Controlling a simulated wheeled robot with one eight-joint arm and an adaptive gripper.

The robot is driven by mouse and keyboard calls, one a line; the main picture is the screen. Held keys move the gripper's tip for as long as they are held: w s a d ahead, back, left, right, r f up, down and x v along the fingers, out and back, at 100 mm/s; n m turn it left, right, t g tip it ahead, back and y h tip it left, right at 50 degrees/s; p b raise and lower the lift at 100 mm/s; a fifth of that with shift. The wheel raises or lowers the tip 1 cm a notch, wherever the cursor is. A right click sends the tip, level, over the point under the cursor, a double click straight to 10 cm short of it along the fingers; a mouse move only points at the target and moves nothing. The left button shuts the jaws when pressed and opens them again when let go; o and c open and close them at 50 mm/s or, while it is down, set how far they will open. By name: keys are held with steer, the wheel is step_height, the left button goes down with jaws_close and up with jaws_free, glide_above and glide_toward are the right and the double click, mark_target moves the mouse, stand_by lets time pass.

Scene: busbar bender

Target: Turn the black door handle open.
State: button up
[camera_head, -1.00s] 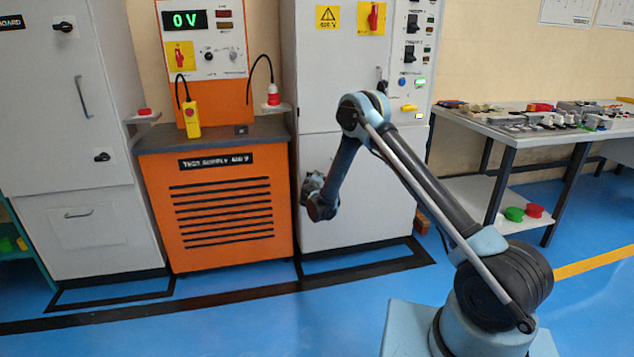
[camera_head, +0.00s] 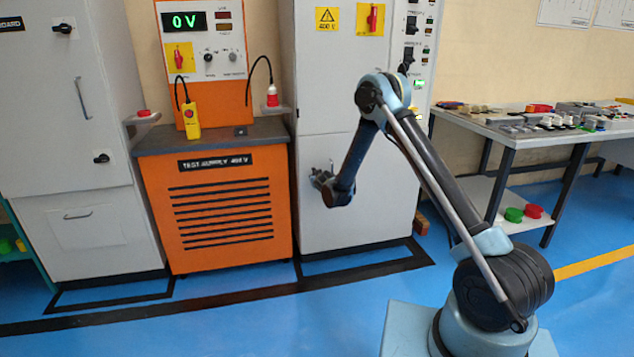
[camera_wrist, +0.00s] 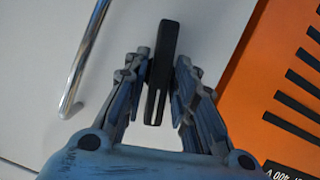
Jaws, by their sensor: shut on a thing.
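The black door handle (camera_wrist: 165,35) is a slim, dark bar seen nearly upright in the wrist view. My gripper (camera_wrist: 163,68) has one finger on each side of it and is shut on it. In the head view my gripper (camera_head: 322,183) is at the lower door of the grey cabinet (camera_head: 365,215), near the door's left side. The handle is hidden there behind my gripper. I cannot see the door standing away from the cabinet.
A chrome pull bar (camera_wrist: 86,50) is left of the black handle in the wrist view. The orange test supply unit (camera_head: 218,215) stands left of the grey cabinet. A workbench (camera_head: 520,125) with parts is at the right. Blue floor in front is clear.

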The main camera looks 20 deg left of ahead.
steer(key=shift+w+m+g+y, duration=0.3)
steer(key=shift+m+y, duration=0.2)
steer(key=shift+m, duration=0.3)
steer(key=o, duration=0.9)
steer(key=shift+f, duration=0.1)
steer(key=shift+c, duration=0.2)
steer(key=shift+s, duration=0.15)
steer(key=v, duration=1.2)
steer(key=shift+d, duration=0.15)
